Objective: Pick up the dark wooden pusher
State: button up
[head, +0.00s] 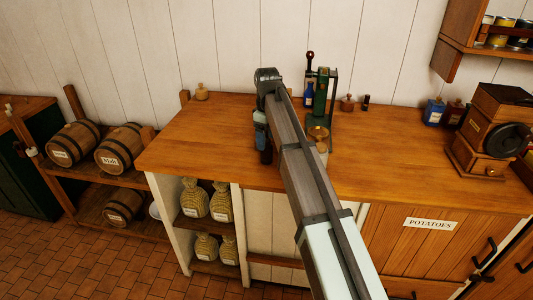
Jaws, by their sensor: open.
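My gripper (265,156) hangs down at the end of my arm over the middle of the wooden counter (200,137). Its fingers are small and partly hidden by my arm, and I see nothing held in it. I cannot tell for sure which thing is the dark wooden pusher. A small brown knobbed piece (347,103) stands upright on the counter, right of the green stand. A dark red-brown knobbed thing (310,60) also sticks up at the stand's left. Both are apart from my gripper, to its right.
The green stand (331,97) with bottles and a brass dish (318,133) is right of my arm, partly hidden. A small dark item (366,102), blue tin (433,110) and wooden grinder (490,130) are further right. The counter's left is clear.

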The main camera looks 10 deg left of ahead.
jog(key=shift+a+f, duration=0.15)
jog(key=shift+f, duration=2.7)
jog(key=c, duration=1.3)
jog(key=shift+o, duration=0.2)
notch_tip(320, 180, up, 9)
jog(key=shift+w+f, duration=0.1)
jog(key=shift+f, duration=0.05)
jog(key=shift+r, duration=0.35)
jog(key=d+r, duration=0.2)
jog(key=d, duration=0.7)
jog(key=d+r, duration=0.3)
jog(key=d, duration=0.6)
jog(key=shift+d+r, duration=0.25)
